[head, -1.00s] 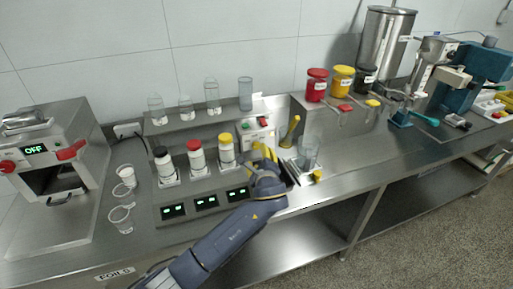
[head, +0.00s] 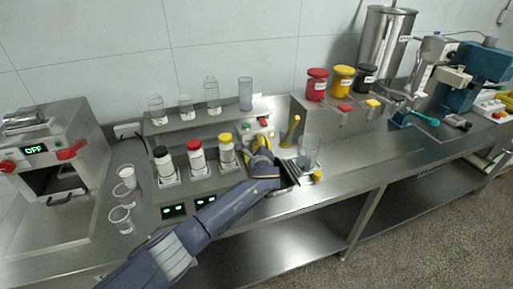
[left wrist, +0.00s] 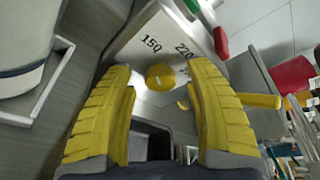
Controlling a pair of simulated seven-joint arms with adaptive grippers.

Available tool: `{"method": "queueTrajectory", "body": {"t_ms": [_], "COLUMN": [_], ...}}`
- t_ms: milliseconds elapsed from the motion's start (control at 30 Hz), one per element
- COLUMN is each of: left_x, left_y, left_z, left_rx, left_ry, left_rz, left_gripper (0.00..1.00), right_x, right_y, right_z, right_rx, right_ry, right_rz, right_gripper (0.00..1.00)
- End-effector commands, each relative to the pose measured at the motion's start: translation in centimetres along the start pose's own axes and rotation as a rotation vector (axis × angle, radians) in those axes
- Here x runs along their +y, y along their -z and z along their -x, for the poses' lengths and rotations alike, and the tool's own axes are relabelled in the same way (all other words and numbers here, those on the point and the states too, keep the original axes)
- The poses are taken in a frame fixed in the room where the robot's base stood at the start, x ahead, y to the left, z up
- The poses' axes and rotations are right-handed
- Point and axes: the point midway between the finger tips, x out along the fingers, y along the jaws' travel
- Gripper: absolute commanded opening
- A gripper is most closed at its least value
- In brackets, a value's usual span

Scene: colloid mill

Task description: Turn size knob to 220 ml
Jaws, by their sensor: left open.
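The size knob (left wrist: 160,77) is a round yellow knob with a pale mark on a light panel. In the left wrist view it lies ahead of my fingertips, between them and not touched as far as I can tell. The labels 150 and 220 (left wrist: 184,49) stand beyond it, 150 on the left and 220 on the right. My left gripper (left wrist: 162,85) is open, with its yellow fingers spread. In the head view my left gripper (head: 258,146) is in front of the control panel and hides the knob. My right gripper is not in view.
A yellow handle (head: 290,131) and a clear cup (head: 308,152) stand just right of the gripper. White bottles (head: 227,150) stand to its left.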

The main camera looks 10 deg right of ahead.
Motion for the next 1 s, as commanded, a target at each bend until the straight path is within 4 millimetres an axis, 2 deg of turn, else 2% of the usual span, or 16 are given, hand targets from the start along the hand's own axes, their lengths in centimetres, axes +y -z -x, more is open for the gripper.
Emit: {"method": "queueTrajectory", "body": {"t_ms": [300, 767, 1000], "left_x": [-0.03, -0.03, -0.04], "left_y": [0.01, 0.00, -0.08], "left_z": [-0.03, -0.02, -0.05], "left_rx": [0.000, 0.000, -0.001], "left_ry": [0.000, 0.000, 0.000], "left_rz": [0.000, 0.000, 0.000], "left_gripper": [0.54, 0.00, 0.00], "right_x": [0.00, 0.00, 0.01], "right_y": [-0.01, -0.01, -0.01], "right_z": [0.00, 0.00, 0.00], "right_rx": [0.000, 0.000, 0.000], "right_ry": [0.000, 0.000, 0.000], "right_rz": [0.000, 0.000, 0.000], "right_gripper": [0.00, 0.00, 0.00]}}
